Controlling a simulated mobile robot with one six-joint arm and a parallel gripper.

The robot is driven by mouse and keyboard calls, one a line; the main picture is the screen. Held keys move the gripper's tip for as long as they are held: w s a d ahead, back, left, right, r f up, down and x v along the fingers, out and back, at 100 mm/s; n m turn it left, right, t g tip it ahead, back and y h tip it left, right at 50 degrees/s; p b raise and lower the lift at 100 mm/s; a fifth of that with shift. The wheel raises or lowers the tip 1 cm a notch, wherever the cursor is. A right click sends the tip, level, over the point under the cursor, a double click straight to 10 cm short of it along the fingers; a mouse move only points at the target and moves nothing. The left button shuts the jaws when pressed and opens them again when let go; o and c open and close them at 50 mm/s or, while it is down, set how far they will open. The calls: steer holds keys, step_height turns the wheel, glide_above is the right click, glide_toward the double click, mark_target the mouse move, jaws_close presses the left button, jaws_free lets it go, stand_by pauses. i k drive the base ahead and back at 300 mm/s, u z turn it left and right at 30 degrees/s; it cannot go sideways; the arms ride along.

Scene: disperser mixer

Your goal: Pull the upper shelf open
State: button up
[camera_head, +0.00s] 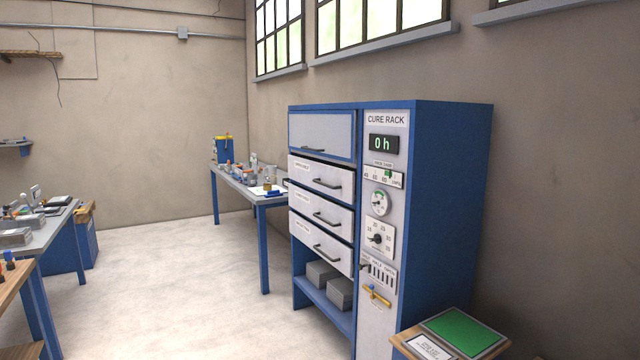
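The blue and white cure rack (455,200) stands against the right wall, with a display reading "0 h". The upper shelf (318,178) is the topmost of three white drawer fronts and has a dark bar handle (327,184). Its front stands slightly proud of the frame, with a dark gap above it; I cannot tell if it is fully shut. The middle shelf (318,212) and lower shelf (318,246) sit below, each with its own handle. A closed blue-framed door (322,135) is above them. My gripper is not in view.
A small wooden stand (400,340) with a green pad (462,331) is at the front right of the rack. A blue-legged table (262,199) with several items stands behind the rack. Workbenches are at the left. The floor (185,290) before the rack is clear.

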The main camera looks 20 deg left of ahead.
mark_target(339, 182)
steer(key=u, duration=0.2)
steer(key=i, duration=1.05)
steer(key=u, duration=0.55)
steer(key=i, duration=0.9)
steer(key=u, duration=0.75)
steer(key=i, duration=0.6)
steer(key=u, duration=0.75)
steer(key=i, duration=0.5)
steer(key=u, duration=0.7)
steer(key=i, duration=0.55)
steer(key=u, duration=0.3)
